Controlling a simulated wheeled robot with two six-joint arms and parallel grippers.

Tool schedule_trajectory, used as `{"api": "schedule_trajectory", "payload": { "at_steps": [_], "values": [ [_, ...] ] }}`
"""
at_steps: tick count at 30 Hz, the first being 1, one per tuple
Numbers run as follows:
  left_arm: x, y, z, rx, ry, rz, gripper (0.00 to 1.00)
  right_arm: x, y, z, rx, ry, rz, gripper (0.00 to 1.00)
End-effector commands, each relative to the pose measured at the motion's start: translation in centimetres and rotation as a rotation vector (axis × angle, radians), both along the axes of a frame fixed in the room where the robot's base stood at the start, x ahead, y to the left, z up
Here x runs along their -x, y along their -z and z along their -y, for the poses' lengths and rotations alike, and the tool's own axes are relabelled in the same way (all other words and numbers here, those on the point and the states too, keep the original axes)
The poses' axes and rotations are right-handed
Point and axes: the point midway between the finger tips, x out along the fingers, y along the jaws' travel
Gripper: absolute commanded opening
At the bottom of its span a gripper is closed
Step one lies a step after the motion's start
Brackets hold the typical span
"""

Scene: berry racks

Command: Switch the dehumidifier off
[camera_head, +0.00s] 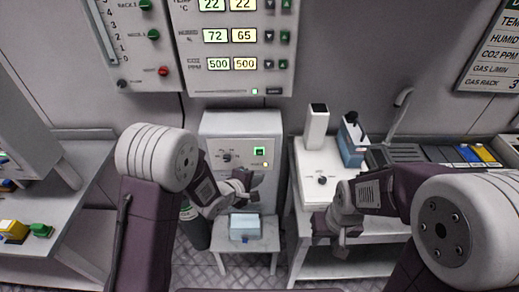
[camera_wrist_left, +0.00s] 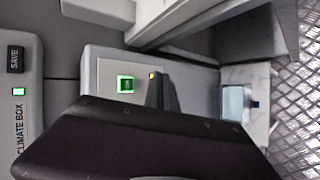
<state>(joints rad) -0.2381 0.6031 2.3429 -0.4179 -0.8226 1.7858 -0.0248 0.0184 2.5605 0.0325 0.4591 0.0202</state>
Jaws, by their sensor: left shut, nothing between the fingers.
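The dehumidifier (camera_head: 215,128) is a pale box in the middle of the head view. Its front has a dark knob (camera_head: 226,157), a green-lit square button (camera_head: 260,151) and a small yellowish light (camera_head: 265,164) below that. In the left wrist view, the lit green button (camera_wrist_left: 126,85) and the yellow light (camera_wrist_left: 152,75) show on its panel. My left gripper (camera_head: 250,181) is shut and empty in front of the box, below the button in the head view. Its dark fingers (camera_wrist_left: 162,92) show beside the button in the wrist view. My right gripper (camera_head: 337,243) hangs off to the right; its jaws are unclear.
A climate control box (camera_head: 235,80) with lit readouts hangs above the dehumidifier. A low stand (camera_head: 247,261) below holds a pale blue container (camera_head: 245,226). A white bench (camera_head: 300,180) with devices stands right; a grey table (camera_head: 85,225) stands left.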

Motion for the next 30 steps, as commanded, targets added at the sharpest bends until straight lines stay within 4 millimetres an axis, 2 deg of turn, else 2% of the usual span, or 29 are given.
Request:
{"api": "schedule_trajectory", "payload": {
  "at_steps": [11,23,30],
  "values": [
    [-0.4,-0.1,0.1,0.0,0.002,0.002,0.0,0.0,-0.1,0.0,0.0,0.0,0.0,0.36],
    [-5.8,-0.2,0.1,0.0,0.002,0.002,0.0,0.0,-0.8,0.0,0.0,0.0,0.0,0.36],
    [-8.2,-0.3,0.1,-0.001,0.001,0.0,0.0,0.0,-2.3,0.0,0.0,0.0,0.0,0.36]
  ]
}}
